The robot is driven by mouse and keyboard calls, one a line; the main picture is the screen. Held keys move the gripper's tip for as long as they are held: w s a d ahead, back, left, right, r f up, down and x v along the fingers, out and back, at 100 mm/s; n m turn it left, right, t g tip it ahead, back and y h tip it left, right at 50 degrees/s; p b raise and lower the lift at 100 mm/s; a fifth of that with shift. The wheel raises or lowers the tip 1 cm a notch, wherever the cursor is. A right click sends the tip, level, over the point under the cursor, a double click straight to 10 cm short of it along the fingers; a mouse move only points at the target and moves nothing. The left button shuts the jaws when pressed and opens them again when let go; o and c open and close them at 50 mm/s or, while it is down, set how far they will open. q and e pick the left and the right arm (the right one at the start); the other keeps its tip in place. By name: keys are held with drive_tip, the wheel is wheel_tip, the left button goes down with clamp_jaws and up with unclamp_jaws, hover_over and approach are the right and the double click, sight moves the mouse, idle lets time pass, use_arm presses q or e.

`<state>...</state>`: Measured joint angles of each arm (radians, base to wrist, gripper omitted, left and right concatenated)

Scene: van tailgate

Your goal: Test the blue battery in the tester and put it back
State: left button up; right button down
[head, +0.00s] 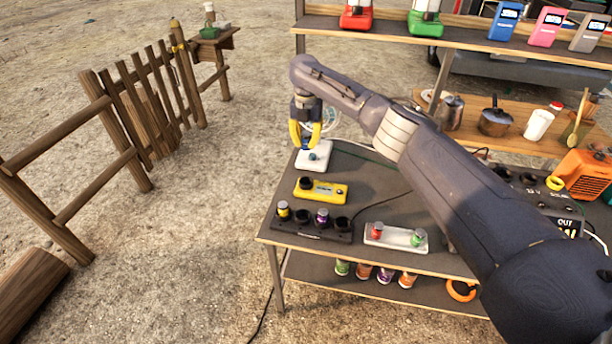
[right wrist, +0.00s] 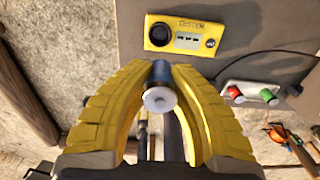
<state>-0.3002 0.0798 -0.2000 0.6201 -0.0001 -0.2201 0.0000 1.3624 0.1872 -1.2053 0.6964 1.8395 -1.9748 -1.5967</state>
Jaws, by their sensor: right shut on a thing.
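The blue battery (right wrist: 160,74) is between the yellow fingers of my right gripper (right wrist: 160,78), its pale round end facing the wrist camera. In the head view my right gripper (head: 306,143) is over the far left part of the table; I cannot make out the battery clearly there. The yellow tester (head: 321,191) lies nearer, with a dark round socket at its left end. It also shows in the right wrist view (right wrist: 186,36), apart from the battery, its socket empty. The black rack (head: 312,230) in front holds a yellow-topped and a purple battery; other holes look empty. My left gripper is not in view.
A white device (head: 314,158) sits below my right gripper. A white tray (head: 396,238) with a red and a green piece stands right of the rack. Several batteries lie on the lower shelf (head: 372,285). My right arm crosses over the table's right side.

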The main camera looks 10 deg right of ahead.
drive_tip(key=shift+f, duration=6.95)
drive_tip(key=shift+d, duration=0.1)
